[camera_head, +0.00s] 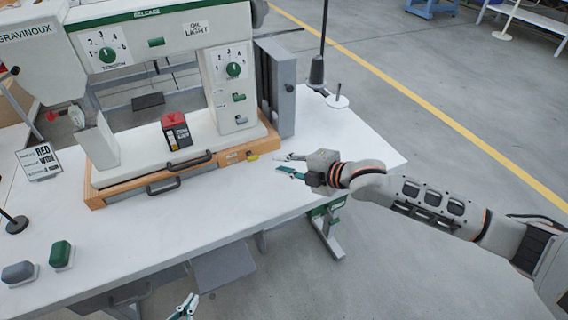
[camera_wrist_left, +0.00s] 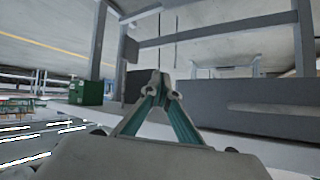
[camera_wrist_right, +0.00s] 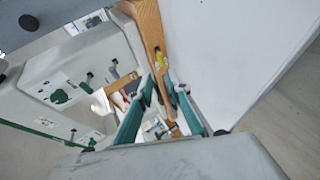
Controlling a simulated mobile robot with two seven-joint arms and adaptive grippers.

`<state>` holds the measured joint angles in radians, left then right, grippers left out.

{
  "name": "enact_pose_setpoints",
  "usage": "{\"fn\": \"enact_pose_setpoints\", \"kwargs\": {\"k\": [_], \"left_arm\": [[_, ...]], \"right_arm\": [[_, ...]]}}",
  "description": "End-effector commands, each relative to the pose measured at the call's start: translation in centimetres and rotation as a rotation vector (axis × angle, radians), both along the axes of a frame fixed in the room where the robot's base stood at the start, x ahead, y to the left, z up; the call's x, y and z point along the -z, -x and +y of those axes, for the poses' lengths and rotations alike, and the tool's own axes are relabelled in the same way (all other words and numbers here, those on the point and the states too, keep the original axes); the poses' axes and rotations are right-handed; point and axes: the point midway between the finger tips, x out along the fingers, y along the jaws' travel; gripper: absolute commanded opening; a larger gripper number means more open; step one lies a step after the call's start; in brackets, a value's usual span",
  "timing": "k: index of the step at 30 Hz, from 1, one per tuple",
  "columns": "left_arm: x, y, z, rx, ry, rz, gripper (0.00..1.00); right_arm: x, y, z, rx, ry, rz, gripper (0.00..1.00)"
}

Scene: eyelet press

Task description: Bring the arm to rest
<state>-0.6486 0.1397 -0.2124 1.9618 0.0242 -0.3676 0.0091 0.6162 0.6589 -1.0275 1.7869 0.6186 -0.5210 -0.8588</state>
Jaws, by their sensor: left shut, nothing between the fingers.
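My right arm (camera_head: 415,195) reaches in from the right over the white table's right end. Its gripper (camera_head: 284,163) is open and empty, with two teal fingers apart, beside the right end of the machine's wooden base. In the right wrist view the fingers (camera_wrist_right: 166,92) stand apart with a gap between them. My left gripper (camera_head: 186,308) shows only as fingertips at the bottom edge, in front of the table's front edge. In the left wrist view its fingers (camera_wrist_left: 162,88) meet at the tips with nothing between them. The rest of the left arm is hidden.
The large machine (camera_head: 150,90) stands on a wooden base (camera_head: 235,153) on the white table (camera_head: 190,220). A red and black box (camera_head: 177,132) sits on it. A green block (camera_head: 61,253) and grey block (camera_head: 19,272) lie at front left.

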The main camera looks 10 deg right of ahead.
Motion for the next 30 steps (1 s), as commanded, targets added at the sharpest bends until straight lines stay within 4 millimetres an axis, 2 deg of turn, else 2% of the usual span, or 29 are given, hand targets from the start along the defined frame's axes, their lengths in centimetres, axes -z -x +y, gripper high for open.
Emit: {"fn": "enact_pose_setpoints", "kwargs": {"k": [10, 13, 18, 21, 23, 26, 29, 30], "left_arm": [[0.0, 0.0, 0.0, -0.001, 0.001, 0.0, 0.0], [0.0, 0.0, 0.0, 0.0, 0.001, -0.001, 0.0], [0.0, 0.0, 0.0, 0.0, 0.001, -0.001, 0.0], [0.0, 0.0, 0.0, 0.0, 0.001, -0.001, 0.0], [0.0, 0.0, 0.0, 0.0, 0.001, -0.001, 0.0], [0.0, 0.0, 0.0, 0.0, 0.0, -0.001, 0.0], [0.0, 0.0, 0.0, 0.0, 0.0, -0.001, 0.0], [0.0, 0.0, 0.0, 0.0, 0.0, -0.001, 0.0]], "right_arm": [[0.0, 0.0, 0.1, 0.0, -0.001, 0.001, 0.18], [0.2, 0.6, 0.6, 0.006, -0.011, 0.012, 0.18], [1.1, 3.9, 2.3, 0.062, -0.063, 0.077, 0.18], [1.6, 6.1, 2.4, 0.146, -0.105, 0.131, 0.18], [1.9, 7.3, 1.8, 0.211, -0.128, 0.163, 0.18], [2.3, 9.0, -0.3, 0.34, -0.165, 0.218, 0.18], [3.1, 10.9, -3.6, 0.494, -0.195, 0.273, 0.18], [3.5, 11.8, -5.2, 0.562, -0.201, 0.295, 0.18]]}}
